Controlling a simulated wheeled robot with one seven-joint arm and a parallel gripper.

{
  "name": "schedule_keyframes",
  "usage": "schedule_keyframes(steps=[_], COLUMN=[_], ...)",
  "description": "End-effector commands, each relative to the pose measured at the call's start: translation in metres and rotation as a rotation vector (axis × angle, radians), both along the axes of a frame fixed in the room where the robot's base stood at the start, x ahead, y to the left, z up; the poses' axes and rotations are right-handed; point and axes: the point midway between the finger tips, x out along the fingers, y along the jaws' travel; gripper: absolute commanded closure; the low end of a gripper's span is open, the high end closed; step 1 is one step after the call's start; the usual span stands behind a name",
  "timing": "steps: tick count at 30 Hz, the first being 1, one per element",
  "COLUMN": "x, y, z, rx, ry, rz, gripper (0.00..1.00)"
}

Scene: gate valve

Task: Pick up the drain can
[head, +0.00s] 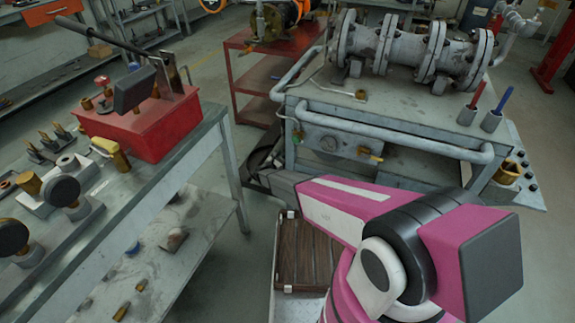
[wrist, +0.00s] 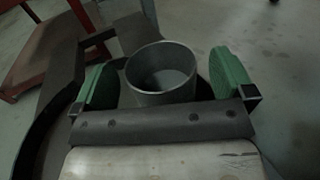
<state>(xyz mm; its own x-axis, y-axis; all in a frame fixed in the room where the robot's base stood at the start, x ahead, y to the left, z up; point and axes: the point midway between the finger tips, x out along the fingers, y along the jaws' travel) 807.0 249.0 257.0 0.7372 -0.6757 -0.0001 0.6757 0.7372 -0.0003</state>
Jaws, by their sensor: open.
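In the wrist view, a round grey metal can (wrist: 165,99), which I take to be the drain can, stands upright with its open mouth towards the camera. It looks empty. My gripper (wrist: 163,72) is open, with one green-padded finger on each side of the can. A gap shows between the can and each finger, wider on the right. The can's lower part is hidden behind the dark gripper bar. In the head view, my arm reaches towards the floor beside the valve cart, and I cannot make out the can clearly there.
The grey valve cart (head: 400,124) carries a flanged pipe assembly (head: 405,48). A workbench (head: 150,190) on the left holds a red toolbox (head: 142,128) and fittings. A red shelf cart (head: 258,78) stands behind. In the wrist view, bare floor (wrist: 285,80) lies to the right.

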Motion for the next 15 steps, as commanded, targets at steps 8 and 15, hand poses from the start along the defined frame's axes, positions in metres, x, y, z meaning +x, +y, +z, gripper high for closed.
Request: schedule_keyframes(steps=[8,15], x=[0.0163,0.0158], y=[-0.0144,-0.0140], z=[0.0003,0.0003], rx=[-0.001,0.000], ry=[-0.001,0.000], rz=[0.001,0.001], gripper=[0.00,0.39])
